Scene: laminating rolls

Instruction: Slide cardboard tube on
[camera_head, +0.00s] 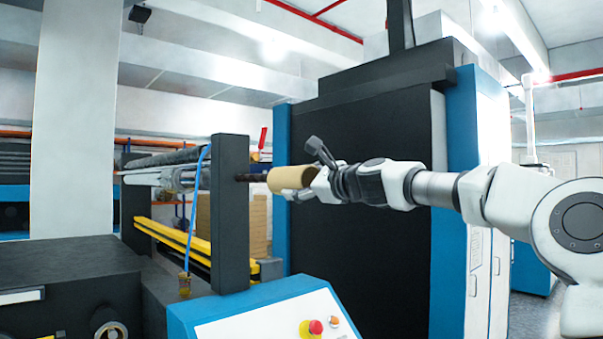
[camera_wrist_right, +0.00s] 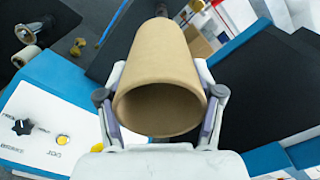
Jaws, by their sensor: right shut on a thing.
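The cardboard tube (camera_head: 288,179) is tan and hollow. My right gripper (camera_head: 312,181) is shut on it, and in the right wrist view the fingers sit on both sides of the tube (camera_wrist_right: 160,75), its open end facing the camera. A dark shaft (camera_head: 250,177) sticks out to the right from the black upright post (camera_head: 231,215) of the machine. The shaft meets the tube's far end in the head view; it also shows beyond the tube in the right wrist view (camera_wrist_right: 158,12). How far the shaft reaches inside is hidden. My left gripper is not in view.
A blue and white control panel (camera_head: 270,312) with a red button (camera_head: 315,327) stands below the tube. A tall black and blue cabinet (camera_head: 370,240) is behind my right arm. Yellow bars (camera_head: 172,236) run along the machine left of the post.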

